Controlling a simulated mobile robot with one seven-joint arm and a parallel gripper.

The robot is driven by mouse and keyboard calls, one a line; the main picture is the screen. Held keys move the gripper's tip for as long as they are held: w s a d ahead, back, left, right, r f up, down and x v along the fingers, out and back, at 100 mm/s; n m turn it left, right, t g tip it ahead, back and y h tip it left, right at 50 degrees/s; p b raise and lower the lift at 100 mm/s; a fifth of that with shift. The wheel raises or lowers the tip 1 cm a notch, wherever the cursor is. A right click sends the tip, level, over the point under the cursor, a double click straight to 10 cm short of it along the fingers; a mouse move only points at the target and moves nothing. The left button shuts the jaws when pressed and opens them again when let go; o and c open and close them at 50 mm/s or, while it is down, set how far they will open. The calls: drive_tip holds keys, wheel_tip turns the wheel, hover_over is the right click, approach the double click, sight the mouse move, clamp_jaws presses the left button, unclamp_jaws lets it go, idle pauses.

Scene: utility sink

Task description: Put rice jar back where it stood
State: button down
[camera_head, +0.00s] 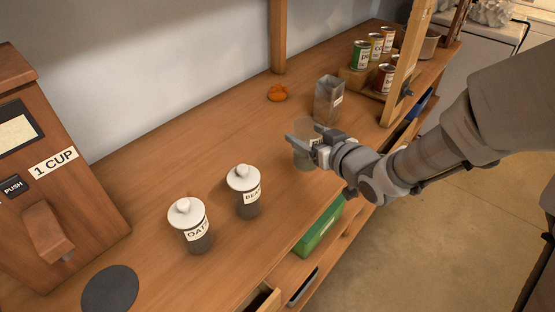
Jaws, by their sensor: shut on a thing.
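My gripper (307,142) is shut on a clear glass jar (303,159) near the front edge of the wooden counter. The gripper and wrist cover part of the jar. I cannot read its label, and no white lid shows on it. I cannot tell whether its base touches the counter. To its left stand two upright jars with white lids, the beans jar (246,195) and the oats jar (191,229). A dark round disc (110,290) lies bare on the counter left of the oats jar.
A wooden dispenser (48,180) marked "1 CUP" stands at far left. A clear square container (328,100) and an orange item (277,92) sit behind my gripper. Several cans (360,55) stand at upper right by a wooden post (408,62). The middle counter is clear.

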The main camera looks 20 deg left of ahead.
drive_tip(key=shift+w+a+f, duration=0.15)
drive_tip(key=shift+a+f, duration=1.2)
drive_tip(key=shift+f, duration=0.1)
drive_tip(key=shift+w+a+f, duration=0.2)
drive_tip(key=shift+a+f, duration=1.2)
drive_tip(key=shift+f, duration=0.1)
drive_tip(key=shift+w+a+f, duration=0.15)
drive_tip(key=shift+a+f, duration=1.2)
drive_tip(key=shift+f, duration=0.1)
drive_tip(key=shift+f+b, duration=0.2)
drive_tip(key=shift+b, duration=0.1)
unclamp_jaws()
drive_tip(key=shift+r, duration=0.2)
drive_tip(key=p+v, duration=0.2)
drive_tip(key=v, duration=1)
